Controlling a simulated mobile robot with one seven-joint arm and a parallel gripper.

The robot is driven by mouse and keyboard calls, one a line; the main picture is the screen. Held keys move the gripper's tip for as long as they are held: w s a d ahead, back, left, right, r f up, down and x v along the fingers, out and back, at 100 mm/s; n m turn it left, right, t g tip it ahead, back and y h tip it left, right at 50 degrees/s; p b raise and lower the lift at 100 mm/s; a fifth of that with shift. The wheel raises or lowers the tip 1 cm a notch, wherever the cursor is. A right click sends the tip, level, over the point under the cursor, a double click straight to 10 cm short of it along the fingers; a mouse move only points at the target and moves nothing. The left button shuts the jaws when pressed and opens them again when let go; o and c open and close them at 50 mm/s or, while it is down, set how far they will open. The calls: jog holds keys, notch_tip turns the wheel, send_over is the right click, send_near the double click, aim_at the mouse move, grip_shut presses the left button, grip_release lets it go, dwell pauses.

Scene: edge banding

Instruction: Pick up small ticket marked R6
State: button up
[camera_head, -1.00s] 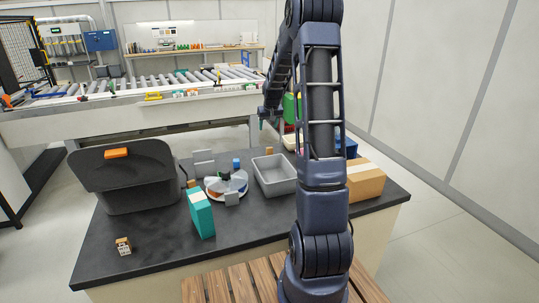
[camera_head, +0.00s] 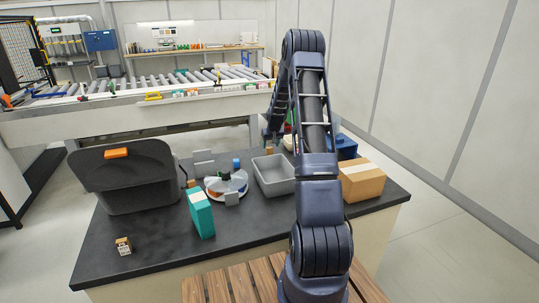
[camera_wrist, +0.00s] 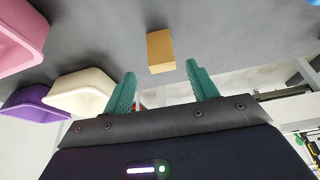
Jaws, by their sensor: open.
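I can make out no R6 marking in either view, so I cannot tell which thing is the ticket. In the wrist view my gripper (camera_wrist: 160,70) has its two green fingers spread wide with nothing between them. A small plain tan block (camera_wrist: 160,46) lies on the dark tabletop just beyond the fingertips, roughly centred between them and apart from them. In the head view my gripper (camera_head: 268,139) is low over the back of the table, mostly hidden by my arm. A small orange-tan thing (camera_head: 269,150) shows just below it.
The wrist view shows pink (camera_wrist: 22,32), cream (camera_wrist: 82,92) and purple (camera_wrist: 38,108) bins at left. In the head view a grey tray (camera_head: 273,176), teal box (camera_head: 201,214), dark bin (camera_head: 125,180), carton (camera_head: 362,181) and small labelled box (camera_head: 123,246) stand on the table.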

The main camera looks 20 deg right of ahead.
aim_at(270, 148)
jog(key=shift+x, duration=3.2)
jog(key=shift+a, duration=0.15)
jog(key=shift+c, duration=0.2)
jog(key=c, duration=1.1)
